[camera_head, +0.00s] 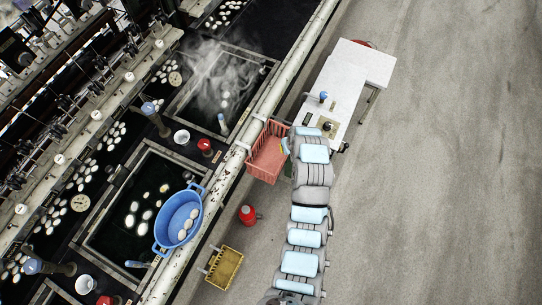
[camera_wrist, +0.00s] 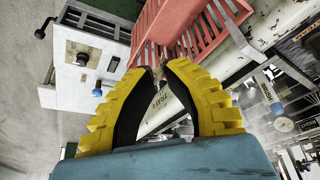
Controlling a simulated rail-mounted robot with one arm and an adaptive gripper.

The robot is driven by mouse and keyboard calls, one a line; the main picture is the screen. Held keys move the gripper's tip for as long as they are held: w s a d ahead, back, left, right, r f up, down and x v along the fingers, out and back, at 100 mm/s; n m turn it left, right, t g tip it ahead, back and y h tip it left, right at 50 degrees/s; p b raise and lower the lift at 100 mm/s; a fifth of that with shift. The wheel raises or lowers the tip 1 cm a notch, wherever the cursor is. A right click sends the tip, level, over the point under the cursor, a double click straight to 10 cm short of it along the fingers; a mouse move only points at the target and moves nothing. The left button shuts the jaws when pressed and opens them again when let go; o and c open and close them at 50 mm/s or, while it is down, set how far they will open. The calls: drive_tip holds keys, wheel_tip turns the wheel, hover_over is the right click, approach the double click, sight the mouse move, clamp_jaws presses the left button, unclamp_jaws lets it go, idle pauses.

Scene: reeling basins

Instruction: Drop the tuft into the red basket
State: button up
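The red basket (camera_head: 268,152) hangs on the right side of the long basin rail in the head view. In the wrist view its slatted red wall (camera_wrist: 208,28) lies just beyond my fingertips. My gripper (camera_wrist: 161,66) has yellow ribbed fingers with black inner pads. Their tips are close together with a narrow gap. Thin brownish and pale bits show at the gap, but I cannot tell whether they are the tuft or background. In the head view my gripper is mostly hidden by my arm, at the basket's right edge. No tuft is clearly visible elsewhere.
A white table (camera_head: 345,85) stands right of the basket, with a blue-topped item on it. A blue tub (camera_head: 162,232) with white cocoons sits on the basin edge. A yellow basket (camera_head: 224,268) and a red canister (camera_head: 247,214) are below. The floor at right is clear.

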drive_tip(key=shift+w+a+n+g+y+b, duration=1.3)
drive_tip(key=shift+w+a+n+b, duration=1.5)
drive_tip(key=shift+w+n+b, duration=1.7)
wheel_tip(320, 180, down, 6)
drive_tip(key=b, duration=0.1)
drive_tip(key=shift+n, duration=0.3)
drive_tip(key=o, duration=0.7)
drive_tip(key=v, duration=1.2)
